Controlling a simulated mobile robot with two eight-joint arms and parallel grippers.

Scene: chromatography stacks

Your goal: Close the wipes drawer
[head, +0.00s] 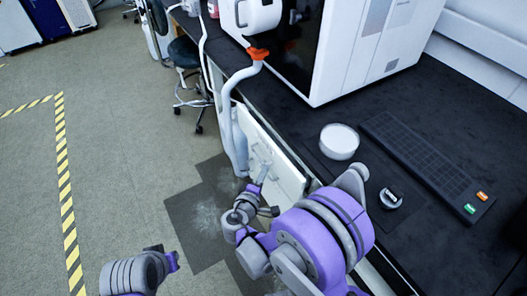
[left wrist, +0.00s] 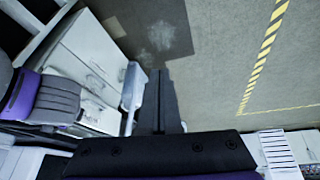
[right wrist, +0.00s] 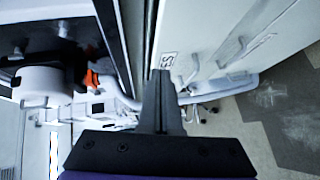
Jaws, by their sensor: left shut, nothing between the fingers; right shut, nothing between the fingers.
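The white drawer front (head: 262,150) is in the bench cabinet under the black worktop. In the right wrist view, a white front (right wrist: 205,35) with a small label and handles fills the upper right. I cannot read the label, nor tell how far the drawer stands out. My right gripper (head: 263,173) is shut and empty, close in front of the cabinet; its fingers (right wrist: 160,75) point along the white front, and contact cannot be told. My left gripper (left wrist: 157,75) is shut and empty, over the floor, with white cabinet fronts (left wrist: 90,50) to its left.
On the black worktop (head: 300,115) are a white instrument, a round white tub (head: 339,141) and a dark tray (head: 420,150). A pale hose (head: 235,125) with an orange fitting hangs past the bench edge. A stool (head: 188,60) stands farther back. Floor at left is clear.

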